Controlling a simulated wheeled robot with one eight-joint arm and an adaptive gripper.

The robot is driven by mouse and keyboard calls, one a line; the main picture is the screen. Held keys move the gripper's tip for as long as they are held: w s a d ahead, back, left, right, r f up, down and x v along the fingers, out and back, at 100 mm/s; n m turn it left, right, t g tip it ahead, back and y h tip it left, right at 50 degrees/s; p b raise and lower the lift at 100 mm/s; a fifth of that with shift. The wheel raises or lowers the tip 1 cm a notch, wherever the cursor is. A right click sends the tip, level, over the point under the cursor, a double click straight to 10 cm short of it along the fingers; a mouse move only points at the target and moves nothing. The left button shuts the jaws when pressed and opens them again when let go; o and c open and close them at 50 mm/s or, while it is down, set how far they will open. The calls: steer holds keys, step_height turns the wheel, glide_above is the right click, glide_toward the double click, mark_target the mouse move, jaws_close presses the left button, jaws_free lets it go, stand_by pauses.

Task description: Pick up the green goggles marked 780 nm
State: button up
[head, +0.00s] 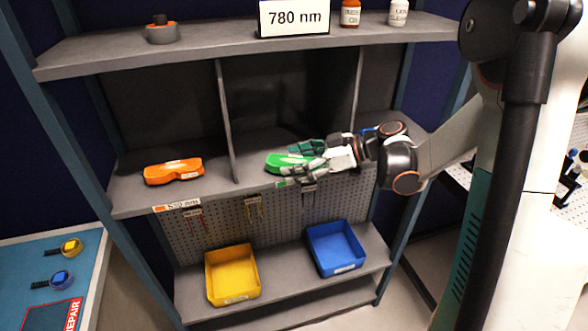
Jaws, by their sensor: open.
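The green goggles (281,161) lie on the middle shelf of the rack, in the compartment right of the divider. My gripper (290,163) reaches in from the right, with its fingers open around or just beside the goggles. The fingers and hand hide the right part of the goggles, and I cannot tell whether they touch. A white sign reading 780 nm (294,17) stands on the top shelf above this compartment.
Orange goggles (174,171) lie in the left compartment, past the upright divider (228,120). The top shelf (230,48) is above my gripper. Yellow (214,292) and blue (343,268) bins sit on the lower shelf. A blue bench is at lower left.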

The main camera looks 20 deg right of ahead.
steer(key=c, duration=1.2)
steer(key=shift+o, duration=0.2)
steer(key=shift+r, duration=0.15)
